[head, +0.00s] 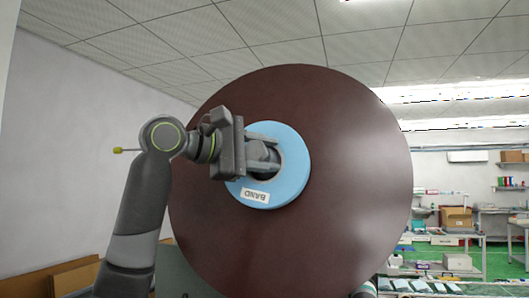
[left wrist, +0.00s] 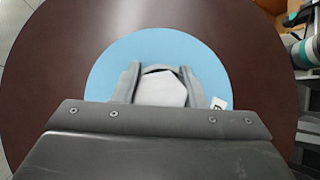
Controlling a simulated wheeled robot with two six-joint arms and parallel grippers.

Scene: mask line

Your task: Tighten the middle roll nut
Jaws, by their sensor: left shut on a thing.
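A large dark brown disc (head: 350,150) fills the middle of the head view. At its centre is a light blue ring (head: 295,165) with a white label reading "BAND" (head: 255,195). My left gripper (head: 268,160) reaches in from the left to the ring's centre. In the left wrist view its two fingers are shut on the sides of a grey-white, flat-faced nut (left wrist: 163,90), in front of the blue ring (left wrist: 112,65). In the head view the fingers and wrist mostly hide the nut. My right gripper is not in view.
Cardboard boxes (head: 75,275) stand at the lower left. At the right are work tables (head: 450,236) and a cardboard box (head: 457,217) over a green floor. Rolls (left wrist: 308,50) show at the right edge of the left wrist view.

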